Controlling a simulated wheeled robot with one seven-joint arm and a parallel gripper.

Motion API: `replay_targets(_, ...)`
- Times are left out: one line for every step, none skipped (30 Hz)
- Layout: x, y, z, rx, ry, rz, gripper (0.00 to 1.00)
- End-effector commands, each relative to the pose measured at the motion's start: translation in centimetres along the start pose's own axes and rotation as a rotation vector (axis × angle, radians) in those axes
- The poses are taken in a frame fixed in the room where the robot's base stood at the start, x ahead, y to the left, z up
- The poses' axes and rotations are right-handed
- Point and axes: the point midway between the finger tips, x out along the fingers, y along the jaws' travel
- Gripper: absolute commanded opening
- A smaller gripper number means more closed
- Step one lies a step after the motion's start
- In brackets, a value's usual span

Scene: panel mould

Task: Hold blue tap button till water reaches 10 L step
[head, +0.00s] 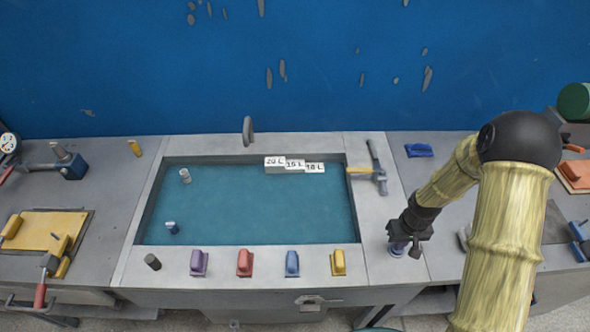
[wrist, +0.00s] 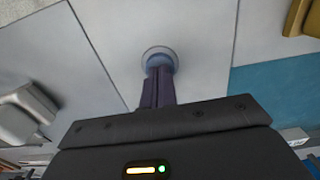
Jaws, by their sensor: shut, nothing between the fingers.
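The blue tap button (wrist: 159,58) is a round bluish disc in a pale ring on the grey counter, seen in the wrist view. My gripper (head: 399,248) is shut and empty, pointing down at the button right of the basin. In the wrist view its fingers (wrist: 158,86) overlap the button's near edge; I cannot tell whether it is pressed. Teal water (head: 250,210) fills the basin (head: 147,214). White steps labelled 20 L (head: 274,162), 15 L (head: 295,164) and 10 L (head: 315,168) stand at its back right. The water surface lies near the 10 L step's foot. The grey spout (head: 248,130) is behind; no stream is discernible.
Purple (head: 199,263), red (head: 245,262), blue (head: 292,263) and yellow (head: 338,262) handled blocks line the front ledge. A hammer-like tool (head: 376,168) lies on the right rim.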

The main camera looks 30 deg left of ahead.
Motion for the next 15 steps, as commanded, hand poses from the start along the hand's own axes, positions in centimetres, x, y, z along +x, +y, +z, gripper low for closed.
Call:
replay_targets(-0.6, 0.0, 0.0, 0.0, 0.0, 0.0, 0.0)
replay_targets(-0.9, 0.0, 0.0, 0.0, 0.001, 0.0, 0.0)
replay_targets(-1.3, 0.0, 0.0, 0.0, 0.001, 0.0, 0.0)
replay_targets(-1.5, 0.0, 0.0, 0.0, 0.001, 0.0, 0.0)
replay_targets(-1.8, 0.0, 0.0, 0.0, 0.001, 0.0, 0.0)
replay_targets(-2.1, 0.0, 0.0, 0.0, 0.001, 0.0, 0.0)
replay_targets(-2.4, 0.0, 0.0, 0.0, 0.001, 0.0, 0.0)
replay_targets(-2.6, 0.0, 0.0, 0.0, 0.0, 0.0, 0.0)
replay_targets(-2.9, 0.0, 0.0, 0.0, 0.0, 0.0, 0.0)
replay_targets(-3.1, 0.0, 0.0, 0.0, 0.0, 0.0, 0.0)
replay_targets(-3.4, 0.0, 0.0, -0.001, 0.0, 0.0, 0.0)
replay_targets(-3.7, 0.0, 0.0, -0.001, 0.0, 0.0, 0.0)
replay_targets(-3.9, 0.0, 0.0, -0.001, 0.0, 0.0, 0.0)
replay_targets(-4.2, 0.0, 0.0, -0.001, 0.0, 0.0, 0.0)
replay_targets(-4.5, 0.0, 0.0, -0.001, 0.0, 0.0, 0.0)
